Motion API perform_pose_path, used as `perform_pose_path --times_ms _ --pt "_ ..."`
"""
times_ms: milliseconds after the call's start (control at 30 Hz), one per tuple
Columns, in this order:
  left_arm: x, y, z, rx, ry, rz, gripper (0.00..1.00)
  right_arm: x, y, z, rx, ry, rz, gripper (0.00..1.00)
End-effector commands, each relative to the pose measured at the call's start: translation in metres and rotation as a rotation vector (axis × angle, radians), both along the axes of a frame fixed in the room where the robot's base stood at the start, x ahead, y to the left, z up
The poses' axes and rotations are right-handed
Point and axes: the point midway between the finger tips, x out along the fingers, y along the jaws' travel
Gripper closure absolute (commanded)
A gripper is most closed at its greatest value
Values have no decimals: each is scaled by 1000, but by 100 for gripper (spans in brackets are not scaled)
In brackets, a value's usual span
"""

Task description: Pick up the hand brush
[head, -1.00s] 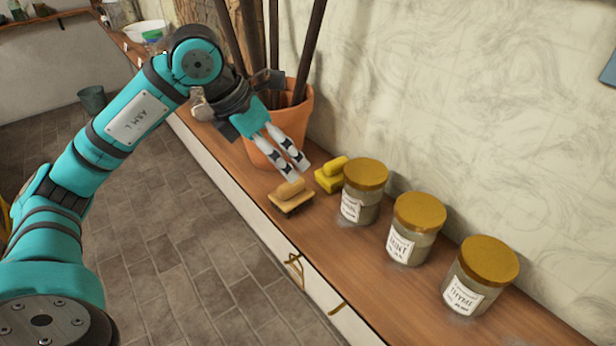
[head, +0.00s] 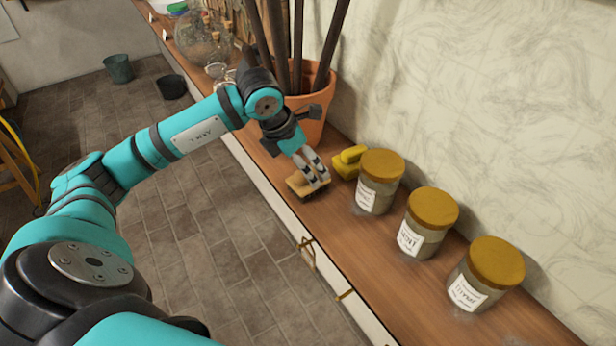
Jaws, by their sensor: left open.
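A tan wooden hand brush (head: 297,187) lies on the wooden counter near its front edge, with a block-like base. My left gripper (head: 319,183) is open, its fingers pointing down at the brush. The fingers cover the brush's handle and right part. I cannot tell whether they touch it or on which sides of the handle they lie. A similar yellow brush (head: 345,168) lies just behind and right of it, beside the first jar. My right gripper is out of view.
Three lidded jars (head: 377,181) (head: 428,222) (head: 485,275) stand in a row to the right on the counter (head: 352,240). A terracotta pot (head: 318,112) with dark poles stands close behind my left gripper. Glassware (head: 200,48) stands farther left. Brass handles hang on the counter front.

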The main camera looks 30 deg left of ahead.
Motion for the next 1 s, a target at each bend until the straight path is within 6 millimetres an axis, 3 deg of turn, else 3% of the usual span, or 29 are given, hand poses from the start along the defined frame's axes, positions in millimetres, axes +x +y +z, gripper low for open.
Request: perform_pose_path --times_ms 167,400,600,1000 --pt "6 -2 -21 -2 9 1 8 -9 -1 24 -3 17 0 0" --pt "15 -5 -44 0 3 1 8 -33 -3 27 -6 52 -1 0" --pt "15 -5 -45 1 2 0 8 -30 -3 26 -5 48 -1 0" --pt "15 -5 -45 0 1 0 60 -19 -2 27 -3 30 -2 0"
